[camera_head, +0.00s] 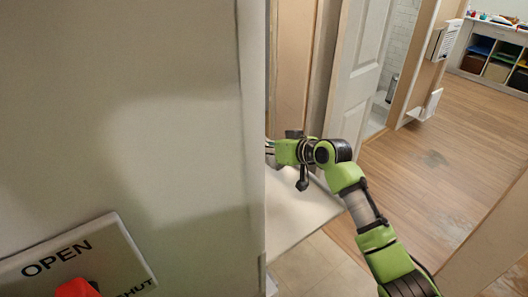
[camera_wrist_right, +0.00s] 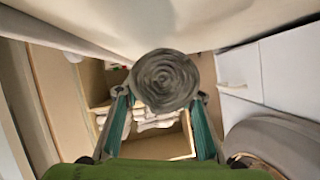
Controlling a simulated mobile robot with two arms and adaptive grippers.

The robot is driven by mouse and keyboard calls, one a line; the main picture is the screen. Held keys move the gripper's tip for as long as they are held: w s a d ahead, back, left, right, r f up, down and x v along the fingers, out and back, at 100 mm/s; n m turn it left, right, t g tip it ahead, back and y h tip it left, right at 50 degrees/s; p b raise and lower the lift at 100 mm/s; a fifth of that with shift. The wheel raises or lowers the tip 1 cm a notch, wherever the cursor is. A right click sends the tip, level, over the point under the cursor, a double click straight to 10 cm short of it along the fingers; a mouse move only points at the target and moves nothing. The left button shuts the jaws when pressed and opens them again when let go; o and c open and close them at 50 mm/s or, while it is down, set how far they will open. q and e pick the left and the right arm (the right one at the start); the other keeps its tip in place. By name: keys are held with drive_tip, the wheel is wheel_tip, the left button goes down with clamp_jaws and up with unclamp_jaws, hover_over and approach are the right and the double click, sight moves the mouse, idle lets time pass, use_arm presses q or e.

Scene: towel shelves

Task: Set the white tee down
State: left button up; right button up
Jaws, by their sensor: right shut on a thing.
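A tightly rolled dark grey cloth (camera_wrist_right: 165,80) sits between the two fingers of my right gripper (camera_wrist_right: 160,103) in the right wrist view. The gripper is shut on it, with its spiral end facing the camera. In the head view my right arm reaches left past the edge of a pale panel, which hides the gripper and the roll. I cannot make out a white tee. My left gripper is not in view.
Beyond the roll is an open wooden compartment (camera_wrist_right: 150,147) with several pale folded cloths (camera_wrist_right: 150,118). In the head view a large pale panel (camera_head: 130,100) fills the left, with an OPEN/SHUT sign (camera_head: 75,262) low on it. Wooden floor (camera_head: 440,150) is clear at right.

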wheel_tip(320, 180, down, 2)
drive_tip(key=shift+f+p, duration=0.1)
drive_tip(key=shift+p, duration=0.25)
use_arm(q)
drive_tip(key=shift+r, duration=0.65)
use_arm(e)
drive_tip(key=shift+s, duration=0.1)
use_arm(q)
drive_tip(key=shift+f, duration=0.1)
use_arm(e)
drive_tip(key=shift+f, duration=0.2)
drive_tip(key=o, duration=1.3)
drive_tip(key=shift+r, duration=0.2)
drive_tip(key=shift+s+d, duration=0.15)
drive_tip(key=shift+d, duration=0.05)
use_arm(q)
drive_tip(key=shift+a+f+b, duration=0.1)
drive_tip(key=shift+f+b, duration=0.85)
drive_tip(key=shift+b, duration=0.2)
use_arm(e)
drive_tip(key=v, duration=1.1)
drive_tip(key=shift+s+d+r, duration=0.1)
drive_tip(key=shift+s+r, duration=0.1)
drive_tip(key=shift+s, duration=0.05)
